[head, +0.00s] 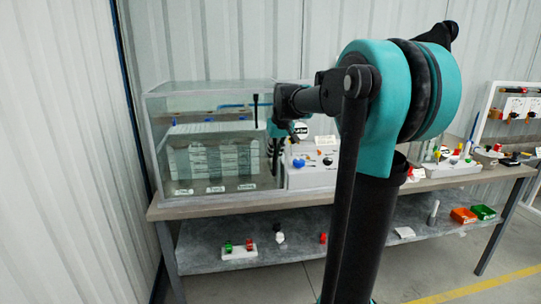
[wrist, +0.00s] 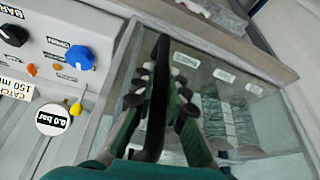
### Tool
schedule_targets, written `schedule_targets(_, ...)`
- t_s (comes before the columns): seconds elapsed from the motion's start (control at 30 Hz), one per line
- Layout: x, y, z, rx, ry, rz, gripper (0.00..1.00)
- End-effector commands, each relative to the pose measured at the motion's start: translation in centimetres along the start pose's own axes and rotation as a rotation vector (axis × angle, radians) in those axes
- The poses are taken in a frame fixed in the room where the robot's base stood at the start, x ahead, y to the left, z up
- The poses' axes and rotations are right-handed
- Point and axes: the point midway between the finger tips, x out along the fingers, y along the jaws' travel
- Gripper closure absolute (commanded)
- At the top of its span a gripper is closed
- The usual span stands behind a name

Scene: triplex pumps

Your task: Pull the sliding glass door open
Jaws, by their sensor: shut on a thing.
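The glass cabinet (head: 165,190) stands on the left end of the bench, with pale stacked blocks visible inside. Its clear front glass (wrist: 205,65) also shows in the wrist view; I cannot tell how far the door stands open. A black upright handle (head: 255,108) is near the right side of the front. In the wrist view the long black handle (wrist: 163,50) runs between the fingers of my gripper (wrist: 162,98), which is shut on it. In the head view my gripper (head: 274,150) is at the cabinet's right edge, partly hidden by my wrist.
A control panel (head: 314,160) with knobs and labels stands right beside the cabinet; its blue knob (wrist: 80,57) is close to my gripper. A corrugated wall is close on the left.

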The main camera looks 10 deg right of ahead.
Motion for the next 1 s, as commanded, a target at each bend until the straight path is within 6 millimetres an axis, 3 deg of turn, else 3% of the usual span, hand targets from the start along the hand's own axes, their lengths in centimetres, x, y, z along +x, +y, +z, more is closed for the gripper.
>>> schedule_targets(0.27, -0.6, 7.5, 1.4, 0.010, -0.001, 0.004, 1.00)
schedule_targets(1.0, -2.6, 33.3, 6.2, 0.007, -0.001, 0.003, 1.00)
